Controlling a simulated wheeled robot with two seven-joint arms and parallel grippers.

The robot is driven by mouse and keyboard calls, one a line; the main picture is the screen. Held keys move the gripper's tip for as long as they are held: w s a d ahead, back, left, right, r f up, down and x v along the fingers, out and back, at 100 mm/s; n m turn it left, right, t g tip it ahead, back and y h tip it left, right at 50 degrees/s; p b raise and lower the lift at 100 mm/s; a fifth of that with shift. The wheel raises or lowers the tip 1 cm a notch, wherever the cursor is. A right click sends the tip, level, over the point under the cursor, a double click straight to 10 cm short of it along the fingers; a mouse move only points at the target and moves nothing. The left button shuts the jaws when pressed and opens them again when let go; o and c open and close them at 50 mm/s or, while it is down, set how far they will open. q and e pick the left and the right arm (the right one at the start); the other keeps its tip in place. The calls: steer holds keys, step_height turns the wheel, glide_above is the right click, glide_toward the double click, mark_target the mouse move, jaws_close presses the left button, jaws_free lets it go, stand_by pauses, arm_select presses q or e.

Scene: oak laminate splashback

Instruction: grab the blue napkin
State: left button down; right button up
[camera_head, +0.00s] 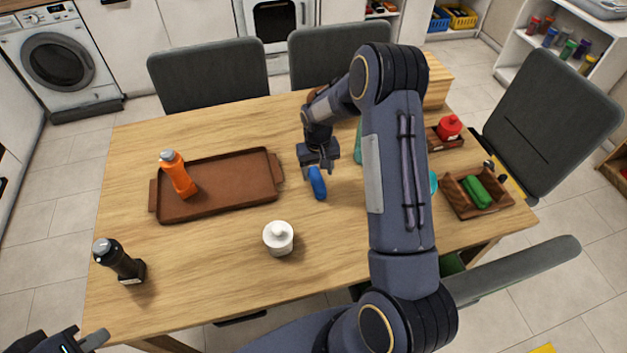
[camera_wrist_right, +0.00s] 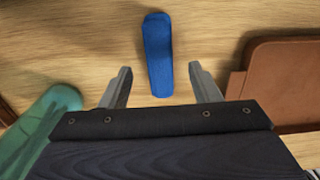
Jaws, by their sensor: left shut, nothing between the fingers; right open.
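The blue napkin (camera_head: 318,184) is a small, narrow rolled shape lying on the wooden table near its middle, right of the brown tray. In the right wrist view the napkin (camera_wrist_right: 158,50) lies ahead of the fingers, its near end between the fingertips. My right gripper (camera_head: 320,172) is open above and beside the napkin; its two fingers (camera_wrist_right: 160,76) are apart and hold nothing. Whether they touch the napkin cannot be told. My left gripper (camera_head: 82,340) is shut and empty at the bottom left corner, away from the napkin and partly out of frame.
A brown tray (camera_head: 235,197) holds an orange bottle (camera_head: 177,175). A green translucent object (camera_wrist_right: 38,128) lies beside my right gripper. A wooden holder (camera_head: 459,200) with a green roll is right of my arm.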

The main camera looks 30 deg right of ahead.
mark_target(317, 178)
steer(key=shift+w+f+p, duration=0.15)
steer(key=shift+f+p, duration=0.55)
steer(key=shift+f, duration=1.65)
steer(key=c, duration=1.1)
steer(key=shift+o, duration=0.2)
steer(key=shift+r, duration=0.1)
